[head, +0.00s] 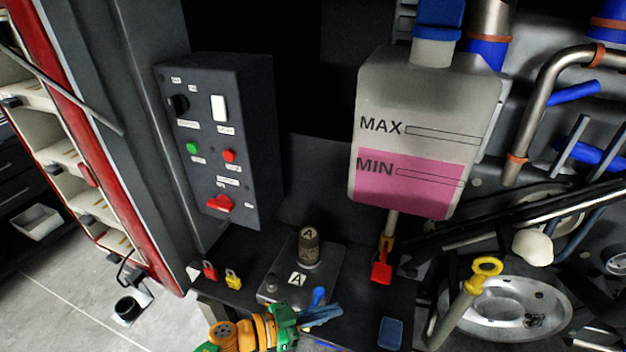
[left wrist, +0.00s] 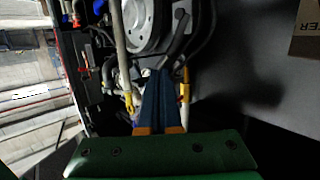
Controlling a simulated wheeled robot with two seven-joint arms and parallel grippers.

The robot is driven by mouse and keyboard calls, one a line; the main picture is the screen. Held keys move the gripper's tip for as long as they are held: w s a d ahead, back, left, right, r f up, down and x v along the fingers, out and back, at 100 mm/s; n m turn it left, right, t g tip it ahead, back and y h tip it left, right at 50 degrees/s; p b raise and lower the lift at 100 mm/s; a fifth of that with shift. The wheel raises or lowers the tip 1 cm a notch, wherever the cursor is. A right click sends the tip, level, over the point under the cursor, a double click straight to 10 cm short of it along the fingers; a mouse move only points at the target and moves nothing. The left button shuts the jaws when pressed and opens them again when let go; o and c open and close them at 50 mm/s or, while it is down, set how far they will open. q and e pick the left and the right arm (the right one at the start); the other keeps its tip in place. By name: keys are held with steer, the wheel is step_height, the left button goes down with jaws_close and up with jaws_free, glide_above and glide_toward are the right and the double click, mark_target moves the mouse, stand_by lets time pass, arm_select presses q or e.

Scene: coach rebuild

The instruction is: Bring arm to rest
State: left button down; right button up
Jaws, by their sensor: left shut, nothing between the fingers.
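My left arm, orange and green, enters at the bottom of the head view. Its gripper (head: 338,309) has blue fingers pointing right, low in front of the dark ledge. In the left wrist view the two blue fingers (left wrist: 160,75) lie together, shut, with nothing seen between them. Beyond them are a wheel-like metal disc and a pale rod with a yellow end. My right gripper is in neither view.
A control box (head: 218,140) stands left and a coolant tank (head: 425,130) with pink fluid stands right. A metal cylinder marked A (head: 309,247), a red padlock (head: 210,270) and a yellow padlock (head: 233,278) are on the ledge. Pipes and a dipstick handle (head: 486,266) crowd the right.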

arm_select(q)
steer(key=s+a+f+n+t+y, duration=0.25)
steer(key=a+f+n+y, duration=0.2)
steer(key=a+f, duration=0.45)
steer(key=s+a+f+n+t+y, duration=0.1)
steer(key=s+a+f+n+y, duration=0.45)
steer(key=f, duration=0.55)
steer(key=s+a+f+g+y, duration=0.1)
steer(key=s+a+f+g, duration=0.1)
steer(key=s, duration=0.6)
steer(key=s+a+f+g+y, duration=0.2)
steer(key=s+f, duration=0.3)
steer(key=s, duration=0.3)
steer(key=s+a+f+g+y, duration=0.1)
steer(key=s+a+f+g, duration=0.2)
steer(key=s, duration=0.5)
steer(key=shift+a+f+n+g+y, duration=0.2)
steer(key=shift+a+n+g+y, duration=0.1)
steer(key=shift+g, duration=0.45)
steer(key=c, duration=1.6)
jaws_free()
